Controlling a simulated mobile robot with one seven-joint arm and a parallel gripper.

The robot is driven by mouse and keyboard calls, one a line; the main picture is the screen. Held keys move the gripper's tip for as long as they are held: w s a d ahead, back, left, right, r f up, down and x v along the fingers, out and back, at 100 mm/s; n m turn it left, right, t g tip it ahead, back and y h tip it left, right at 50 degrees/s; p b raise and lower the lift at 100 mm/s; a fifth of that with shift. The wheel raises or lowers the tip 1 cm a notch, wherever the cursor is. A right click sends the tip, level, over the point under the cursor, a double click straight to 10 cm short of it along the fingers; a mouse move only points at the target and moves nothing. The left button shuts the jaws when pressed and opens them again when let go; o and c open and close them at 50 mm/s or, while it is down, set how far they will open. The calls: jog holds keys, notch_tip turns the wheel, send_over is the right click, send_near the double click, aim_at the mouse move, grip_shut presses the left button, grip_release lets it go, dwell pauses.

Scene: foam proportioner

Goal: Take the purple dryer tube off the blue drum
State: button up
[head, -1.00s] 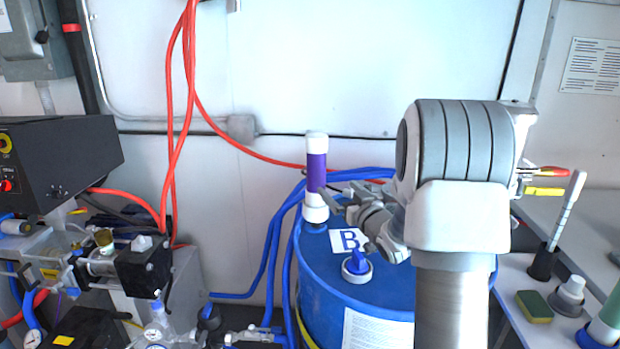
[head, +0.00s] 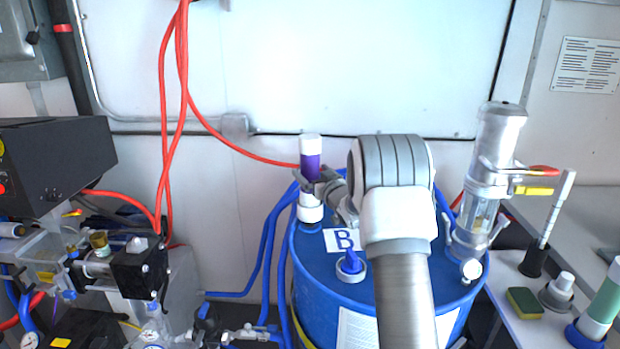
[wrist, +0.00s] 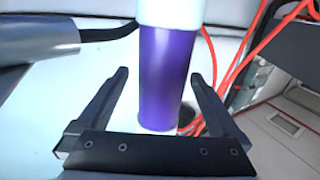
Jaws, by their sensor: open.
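The purple dryer tube (head: 310,163) stands upright on the back left of the blue drum (head: 313,270), with a white cap on top and a white base below. In the wrist view the purple tube (wrist: 165,75) stands between the two dark fingers of my gripper (wrist: 158,85), with a visible gap on each side. My gripper (head: 318,183) is open around the tube at the lower part of the purple section. In the head view the fingers partly cover the tube, so contact cannot be told there.
A clear and metal pump unit (head: 490,185) stands on the drum's right side. A blue plug (head: 351,264) and a label "B" (head: 342,240) are on the drum top. Red hoses (head: 180,110) hang at left. A side shelf (head: 512,285) holds a green tube (head: 605,297).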

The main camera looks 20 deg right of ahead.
jog(key=shift+w+a+f+p, duration=0.1)
jog(key=shift+w+a+p, duration=0.05)
jog(key=shift+w, duration=0.9)
jog(key=shift+w+a+f+p, duration=0.1)
jog(key=shift+w+a+p, duration=0.05)
jog(key=shift+w, duration=0.9)
jog(key=shift+c, duration=0.3)
jog(key=shift+r, duration=0.1)
grip_shut()
